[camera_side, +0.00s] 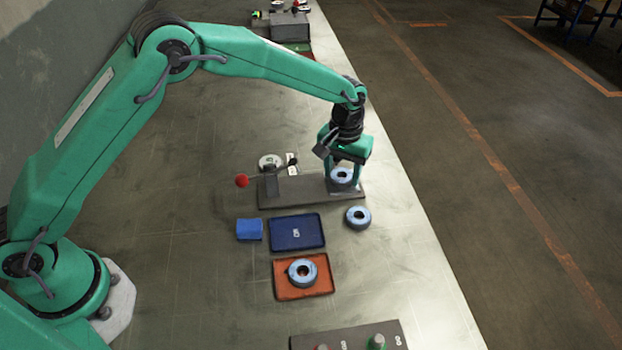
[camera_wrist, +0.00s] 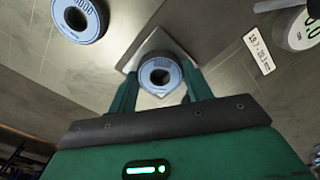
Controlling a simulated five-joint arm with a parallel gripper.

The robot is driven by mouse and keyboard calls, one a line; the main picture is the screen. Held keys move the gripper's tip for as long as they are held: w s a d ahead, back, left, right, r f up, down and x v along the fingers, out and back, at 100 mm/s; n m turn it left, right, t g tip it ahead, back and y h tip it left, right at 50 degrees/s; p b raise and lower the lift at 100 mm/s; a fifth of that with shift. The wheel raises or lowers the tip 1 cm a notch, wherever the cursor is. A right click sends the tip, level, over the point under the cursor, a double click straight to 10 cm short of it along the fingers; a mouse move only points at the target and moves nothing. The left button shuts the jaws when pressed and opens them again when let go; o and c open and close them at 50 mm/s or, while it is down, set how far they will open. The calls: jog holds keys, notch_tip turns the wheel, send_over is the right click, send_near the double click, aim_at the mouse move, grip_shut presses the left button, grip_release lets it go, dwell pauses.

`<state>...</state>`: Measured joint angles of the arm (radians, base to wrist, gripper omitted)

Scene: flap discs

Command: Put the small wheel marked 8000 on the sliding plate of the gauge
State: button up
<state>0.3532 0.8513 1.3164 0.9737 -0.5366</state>
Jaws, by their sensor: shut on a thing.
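My gripper (camera_side: 343,176) is shut on a small blue-grey wheel (camera_side: 341,174) at the right end of the gauge (camera_side: 295,191). In the wrist view the wheel (camera_wrist: 160,75) sits between the two fingers, over the pale sliding plate (camera_wrist: 158,43). I cannot tell whether it touches the plate, and its marking is too small to read. A second wheel (camera_side: 358,217) lies on the bench just in front of the gauge; in the wrist view this wheel (camera_wrist: 80,18) shows a number ending in 000. A third wheel (camera_side: 302,271) lies on an orange tray (camera_side: 281,291).
The gauge has a red-knobbed lever (camera_side: 241,180) on its left and a round dial (camera_side: 270,161) behind. A card (camera_wrist: 260,55) reads 19.7 - 20.3 mm. A dark blue tray (camera_side: 285,241), blue cloth (camera_side: 249,229) and grey panel (camera_side: 355,337) stand nearer the camera.

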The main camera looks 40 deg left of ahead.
jog(key=o, duration=1.1)
jog(key=shift+c, duration=0.2)
notch_tip(320, 180, up, 7)
